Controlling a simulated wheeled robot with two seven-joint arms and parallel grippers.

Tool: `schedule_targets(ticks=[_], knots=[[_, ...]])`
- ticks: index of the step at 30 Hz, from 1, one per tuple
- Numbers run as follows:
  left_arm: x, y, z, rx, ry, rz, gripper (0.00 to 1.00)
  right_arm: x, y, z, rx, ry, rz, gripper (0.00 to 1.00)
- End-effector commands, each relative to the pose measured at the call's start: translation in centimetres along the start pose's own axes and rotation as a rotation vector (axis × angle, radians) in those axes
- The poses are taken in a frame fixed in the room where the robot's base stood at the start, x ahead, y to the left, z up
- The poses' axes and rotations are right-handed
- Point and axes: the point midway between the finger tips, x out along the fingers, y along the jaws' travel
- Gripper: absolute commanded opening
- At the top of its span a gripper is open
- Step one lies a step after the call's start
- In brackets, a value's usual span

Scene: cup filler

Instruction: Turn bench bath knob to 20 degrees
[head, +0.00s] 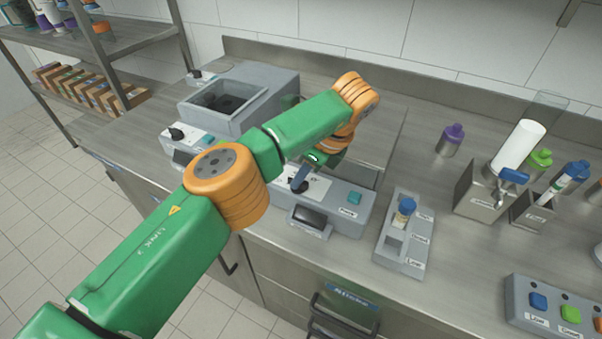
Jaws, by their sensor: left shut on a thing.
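The unit in the middle of the counter, which I take as the bench bath (332,196), has a grey front with a dark display (309,217) and a teal button (354,198). Its dark knob (297,187) sits on a white dial plate, mostly hidden by my gripper. My left gripper (299,178) comes down from above and is shut on the knob. The knob's angle and the dial marks cannot be read. My right gripper is not in view.
A similar grey unit (240,97) with an open dark well stands behind to the left. A grey rack (403,240) with a blue-capped vial stands right of the bath. Further right are a dispenser (487,190), bottles and a button panel (552,305). Counter behind the rack is clear.

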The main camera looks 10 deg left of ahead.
Motion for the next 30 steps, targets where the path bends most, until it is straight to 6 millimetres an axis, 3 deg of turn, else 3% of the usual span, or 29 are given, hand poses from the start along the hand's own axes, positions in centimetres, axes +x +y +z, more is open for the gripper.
schedule_targets(ticks=[3,4,6,7,15,20,24,30], knots=[[-0.1,0.0,0.1,-0.003,-0.003,-0.002,0.0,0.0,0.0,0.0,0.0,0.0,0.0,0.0],[-0.1,0.0,0.1,-0.003,-0.003,-0.002,0.23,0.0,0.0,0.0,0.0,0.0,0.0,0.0],[0.0,0.0,0.1,-0.002,-0.003,-0.001,0.42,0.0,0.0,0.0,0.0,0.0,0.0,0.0],[0.0,0.0,0.1,-0.002,-0.002,-0.001,0.45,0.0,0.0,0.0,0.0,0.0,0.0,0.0],[-0.1,0.0,0.0,0.0,-0.001,-0.001,0.45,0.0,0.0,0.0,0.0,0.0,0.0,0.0],[-3.0,0.0,0.1,-0.002,-0.003,-0.005,0.45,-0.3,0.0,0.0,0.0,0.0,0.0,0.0],[-6.4,0.0,0.4,0.0,-0.001,0.0,0.45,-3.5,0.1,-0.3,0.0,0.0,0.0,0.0],[-7.4,0.0,0.2,0.0,-0.001,-0.001,0.45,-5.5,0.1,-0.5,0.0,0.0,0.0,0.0]])
